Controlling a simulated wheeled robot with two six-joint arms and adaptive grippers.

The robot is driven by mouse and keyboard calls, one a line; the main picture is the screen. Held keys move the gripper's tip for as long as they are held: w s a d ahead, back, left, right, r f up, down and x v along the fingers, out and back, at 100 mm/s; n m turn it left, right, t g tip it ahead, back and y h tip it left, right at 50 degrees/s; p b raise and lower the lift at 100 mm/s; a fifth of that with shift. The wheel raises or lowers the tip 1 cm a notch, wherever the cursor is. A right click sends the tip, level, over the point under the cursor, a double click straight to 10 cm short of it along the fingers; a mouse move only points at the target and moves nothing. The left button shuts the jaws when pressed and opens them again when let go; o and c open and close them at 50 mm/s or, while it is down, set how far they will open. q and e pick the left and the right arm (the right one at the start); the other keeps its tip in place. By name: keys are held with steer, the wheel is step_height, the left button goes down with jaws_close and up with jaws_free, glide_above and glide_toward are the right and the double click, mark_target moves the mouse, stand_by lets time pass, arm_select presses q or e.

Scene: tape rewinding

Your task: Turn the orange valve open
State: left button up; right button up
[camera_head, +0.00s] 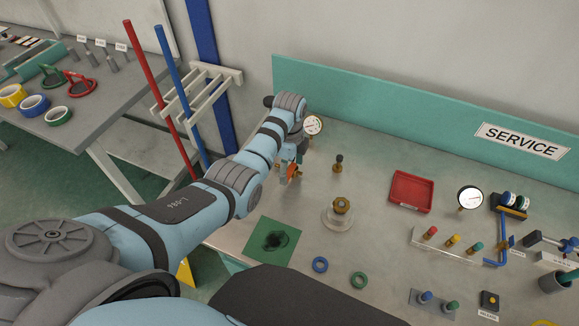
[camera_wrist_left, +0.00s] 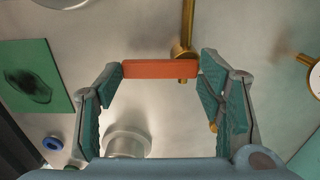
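The orange valve handle (camera_wrist_left: 160,69) is a flat bar beside a brass pipe (camera_wrist_left: 187,25) in the left wrist view. In the head view the orange handle (camera_head: 293,171) shows partly below my left gripper (camera_head: 289,165). In the wrist view my left gripper (camera_wrist_left: 162,72) is spread wide, with its teal fingertips at the two ends of the bar. I cannot tell whether the fingertips touch it. My gripper and wrist hide most of the valve in the head view. My right gripper is in neither view.
A pressure gauge (camera_head: 312,125) stands close behind my left gripper. A brass fitting on a round base (camera_head: 338,221) stands in front, right. A green mat (camera_head: 258,240), blue ring (camera_head: 320,264) and red tray (camera_head: 397,204) lie on the bench. A teal back panel (camera_head: 400,108) bounds the rear.

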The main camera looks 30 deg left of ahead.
arm_select(q)
steer(key=shift+s+f, duration=0.1)
steer(key=shift+c, duration=0.7)
